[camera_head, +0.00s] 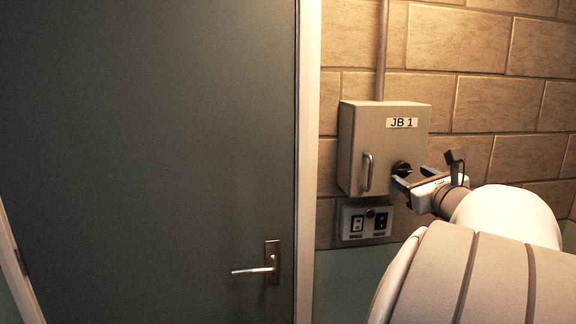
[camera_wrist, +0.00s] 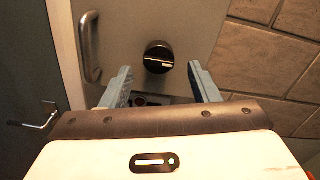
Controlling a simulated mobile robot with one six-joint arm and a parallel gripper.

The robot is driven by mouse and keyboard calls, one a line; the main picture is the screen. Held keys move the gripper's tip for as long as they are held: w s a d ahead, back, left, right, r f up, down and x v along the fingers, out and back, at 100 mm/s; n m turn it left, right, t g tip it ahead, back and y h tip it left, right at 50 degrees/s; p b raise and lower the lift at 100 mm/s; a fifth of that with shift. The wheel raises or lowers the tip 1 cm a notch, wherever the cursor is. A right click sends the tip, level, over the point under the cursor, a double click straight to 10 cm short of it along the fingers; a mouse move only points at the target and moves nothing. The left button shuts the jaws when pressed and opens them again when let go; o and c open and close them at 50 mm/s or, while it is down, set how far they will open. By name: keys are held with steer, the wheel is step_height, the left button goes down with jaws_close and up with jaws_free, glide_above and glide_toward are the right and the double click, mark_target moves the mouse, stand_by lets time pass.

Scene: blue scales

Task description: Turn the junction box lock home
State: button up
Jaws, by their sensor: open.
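The junction box (camera_head: 382,150) is a grey wall cabinet labelled JB 1, with its door closed. Its lock (camera_head: 401,168) is a round black knob at the right of the door. In the wrist view the lock (camera_wrist: 158,58) shows a pale line lying nearly level across its face. My gripper (camera_head: 402,186) is just in front of the box, at the lower right near the lock. In the wrist view my gripper (camera_wrist: 161,72) has its two fingers open, one on each side of the lock and slightly below it. Nothing is between the fingertips, and contact is not visible.
A bar handle (camera_head: 367,172) sticks out left of the lock. A switch panel (camera_head: 366,222) sits below the box, and a conduit (camera_head: 382,50) runs up from it. A large grey door (camera_head: 150,150) with a lever handle (camera_head: 262,267) stands at left. Block wall (camera_head: 500,95) lies at right.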

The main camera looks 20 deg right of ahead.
mark_target(404, 172)
steer(key=shift+x, duration=2)
steer(key=c, duration=1)
steer(key=shift+o, duration=0.2)
